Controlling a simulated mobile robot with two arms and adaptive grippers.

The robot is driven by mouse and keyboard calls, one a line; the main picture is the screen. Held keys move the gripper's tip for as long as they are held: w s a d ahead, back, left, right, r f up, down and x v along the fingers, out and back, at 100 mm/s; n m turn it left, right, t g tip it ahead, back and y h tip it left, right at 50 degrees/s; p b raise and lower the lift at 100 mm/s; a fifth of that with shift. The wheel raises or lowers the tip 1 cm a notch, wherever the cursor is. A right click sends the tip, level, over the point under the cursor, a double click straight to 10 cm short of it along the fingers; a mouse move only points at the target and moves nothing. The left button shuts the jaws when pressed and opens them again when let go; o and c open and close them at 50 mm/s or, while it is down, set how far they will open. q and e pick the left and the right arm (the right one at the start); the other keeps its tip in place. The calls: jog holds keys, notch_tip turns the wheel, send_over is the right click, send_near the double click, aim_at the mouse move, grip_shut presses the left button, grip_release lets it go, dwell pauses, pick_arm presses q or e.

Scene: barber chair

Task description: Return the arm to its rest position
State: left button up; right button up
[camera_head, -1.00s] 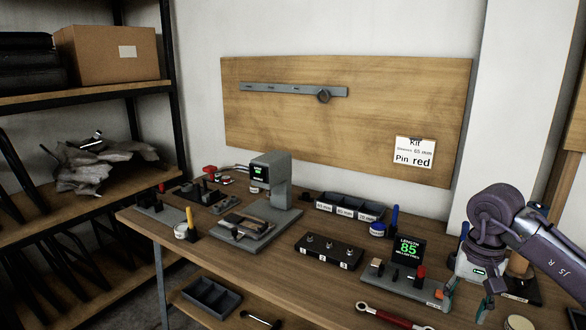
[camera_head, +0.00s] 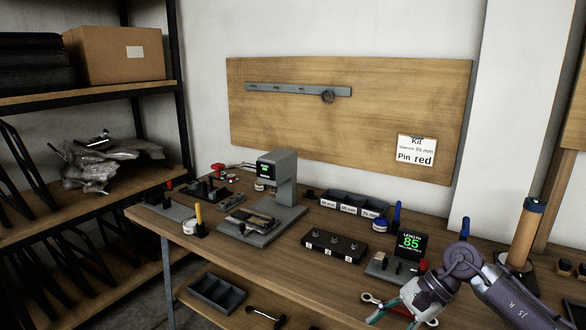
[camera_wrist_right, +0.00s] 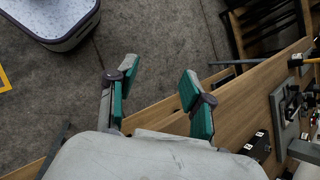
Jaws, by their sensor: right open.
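My right arm comes in from the lower right in the head view. Its gripper (camera_head: 396,316) is low at the front edge of the workbench (camera_head: 290,262). In the right wrist view the two teal-padded fingers (camera_wrist_right: 157,82) are spread apart with nothing between them. Grey floor and the bench's wooden edge show beyond them. My left gripper is not in view.
A brown cylinder (camera_head: 526,236) stands at the right. A rounded tray-like object (camera_wrist_right: 55,38) shows beyond the fingers.

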jog(key=w+a+f+m+t+y, duration=0.2)
jog(key=a+f+m+t+y, duration=0.15)
jog(key=f+m, duration=0.4)
jog(key=w+a+f+m+t+y, duration=0.2)
jog(key=w+f+m+t+y, duration=0.15)
jog(key=m, duration=0.75)
jog(key=s+d+f+m+t+h, duration=0.2)
jog(key=d+f+m+h, duration=0.1)
jog(key=f+m, duration=0.45)
jog(key=s+d+f+m+t+h, duration=0.2)
jog(key=s+f+m+h, duration=0.1)
jog(key=f+m, duration=0.4)
jog(key=s+d+f+m+t+h, duration=0.2)
jog(key=d+f+m+h, duration=0.1)
jog(key=f+m, duration=0.4)
jog(key=s+d+f+m+g+h, duration=0.1)
jog(key=s+f+m+g+h, duration=0.2)
jog(key=s+f, duration=0.55)
jog(key=s+d+f+m+g+h, duration=0.15)
jog(key=s+f+m, duration=0.45)
jog(key=s, duration=0.6)
jog(key=s+d+f+m+g+h, duration=0.1)
jog(key=s+f+m+g+h, duration=0.2)
jog(key=s+f, duration=0.6)
jog(key=s+a+f+m+g+y, duration=0.1)
jog(key=s+m+g, duration=0.2)
jog(key=s, duration=1.2)
jog(key=shift+s+f+m+g, duration=0.2)
jog(key=shift+m+g, duration=0.15)
jog(key=shift+m, duration=0.75)
